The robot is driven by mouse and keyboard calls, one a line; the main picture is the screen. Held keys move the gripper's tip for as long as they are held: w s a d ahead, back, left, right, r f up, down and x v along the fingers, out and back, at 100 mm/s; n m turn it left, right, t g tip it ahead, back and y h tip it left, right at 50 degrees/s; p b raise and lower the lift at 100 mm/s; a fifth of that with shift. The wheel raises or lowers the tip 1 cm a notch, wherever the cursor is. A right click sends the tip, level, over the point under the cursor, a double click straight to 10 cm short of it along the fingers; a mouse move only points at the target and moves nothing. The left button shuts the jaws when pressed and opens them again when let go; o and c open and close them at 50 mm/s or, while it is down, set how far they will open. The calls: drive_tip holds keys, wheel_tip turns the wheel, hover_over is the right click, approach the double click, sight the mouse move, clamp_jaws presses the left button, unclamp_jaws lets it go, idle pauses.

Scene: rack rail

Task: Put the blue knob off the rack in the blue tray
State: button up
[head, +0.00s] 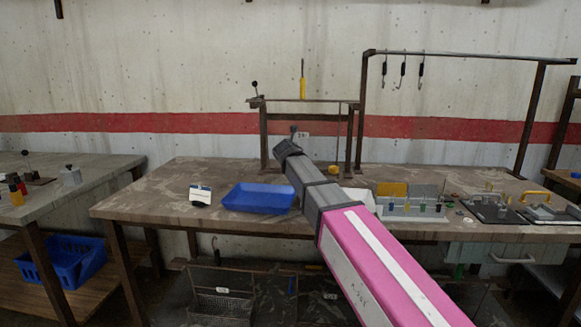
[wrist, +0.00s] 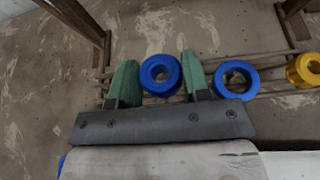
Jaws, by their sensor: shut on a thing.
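In the wrist view, the green fingers of my gripper (wrist: 152,82) are shut on a blue knob (wrist: 160,72), one finger on each side. It is a round ring with a dark centre hole, and the rack rails (wrist: 272,82) pass behind it. I cannot tell whether it still touches the rails. A second blue knob (wrist: 236,78) sits just right of my right finger. In the head view, my gripper (head: 291,140) is at the rack (head: 348,140), and the held knob is hidden. The blue tray (head: 258,198) lies on the bench, left of my arm.
A yellow knob (wrist: 304,70) is on the rack at the right; it also shows in the head view (head: 333,169). A white and black item (head: 200,195) is left of the tray. A caddy of small parts (head: 410,208) stands right of my arm. The bench's left part is mostly clear.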

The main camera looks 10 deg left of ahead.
drive_tip(key=shift+f, duration=1.8)
drive_tip(key=o, duration=0.9)
drive_tip(key=shift+o, duration=0.2)
drive_tip(key=shift+f, duration=0.15)
